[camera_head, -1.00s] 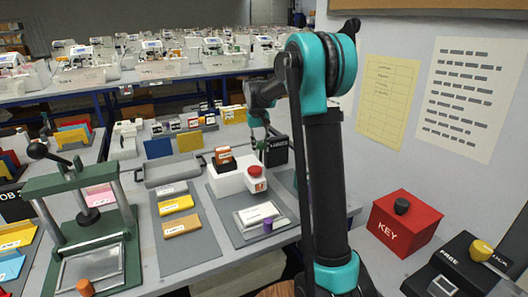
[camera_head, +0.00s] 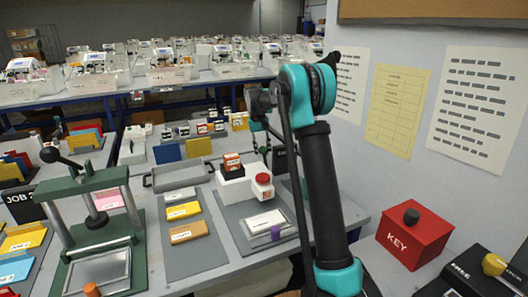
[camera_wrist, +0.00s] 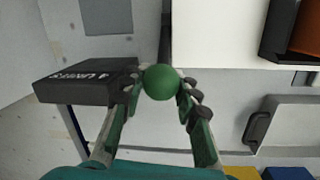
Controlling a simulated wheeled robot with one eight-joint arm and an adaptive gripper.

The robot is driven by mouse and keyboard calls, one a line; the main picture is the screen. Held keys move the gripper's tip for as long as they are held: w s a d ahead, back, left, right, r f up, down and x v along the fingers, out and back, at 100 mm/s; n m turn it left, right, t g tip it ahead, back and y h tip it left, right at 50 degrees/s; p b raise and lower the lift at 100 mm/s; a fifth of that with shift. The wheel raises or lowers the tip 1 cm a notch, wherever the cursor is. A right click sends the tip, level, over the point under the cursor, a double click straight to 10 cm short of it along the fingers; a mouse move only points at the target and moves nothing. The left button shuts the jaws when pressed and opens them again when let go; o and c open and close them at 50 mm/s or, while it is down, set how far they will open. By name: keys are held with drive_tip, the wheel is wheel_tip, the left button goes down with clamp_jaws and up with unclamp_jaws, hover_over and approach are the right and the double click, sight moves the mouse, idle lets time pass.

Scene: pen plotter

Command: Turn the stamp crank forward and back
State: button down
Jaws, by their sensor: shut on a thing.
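My gripper (camera_wrist: 160,84) is shut on a round green knob (camera_wrist: 161,81) in the wrist view, with a finger on each side of it. The knob sits beside the white stamp unit (camera_wrist: 218,40). In the head view the white unit (camera_head: 232,189) stands on a grey plate, with an orange block in its dark top and a red cap (camera_head: 263,180) at its front. My gripper (camera_head: 264,150) is behind its right side there.
A black labelled block (camera_wrist: 88,82) is close to the left finger in the wrist view. A grey tray (camera_wrist: 290,125) lies to the right.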

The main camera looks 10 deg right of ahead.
drive_tip(key=shift+w+a+f, duration=0.1)
drive_tip(key=shift+a, duration=0.1)
idle(0.3)
drive_tip(key=c, duration=1.1)
unclamp_jaws()
drive_tip(key=r, duration=0.4)
drive_tip(key=a+r, duration=0.1)
drive_tip(key=r, duration=0.3)
drive_tip(key=w+r, duration=0.1)
drive_tip(key=r, duration=0.3)
drive_tip(key=shift+a, duration=0.3)
drive_tip(key=s+d+f+t, duration=0.1)
drive_tip(key=s+d+f, duration=0.2)
drive_tip(key=s+f, duration=0.4)
drive_tip(key=s+d+f+t+y, duration=0.1)
drive_tip(key=s+f, duration=0.7)
drive_tip(key=s, duration=1.4)
drive_tip(key=s+d+f+t, duration=0.3)
drive_tip(key=s+d+f, duration=0.2)
drive_tip(key=s, duration=0.9)
drive_tip(key=shift+s+d+f+m+y, duration=0.1)
drive_tip(key=shift+f+m, duration=0.05)
drive_tip(key=shift+f, duration=0.3)
drive_tip(key=shift+s+d+f+m+y, duration=0.1)
drive_tip(key=shift+s+d+f, duration=0.05)
drive_tip(key=shift+f, duration=0.35)
drive_tip(key=shift+s+d+f+m+y, duration=0.1)
drive_tip(key=shift+f+m, duration=0.05)
drive_tip(key=shift+f, duration=0.3)
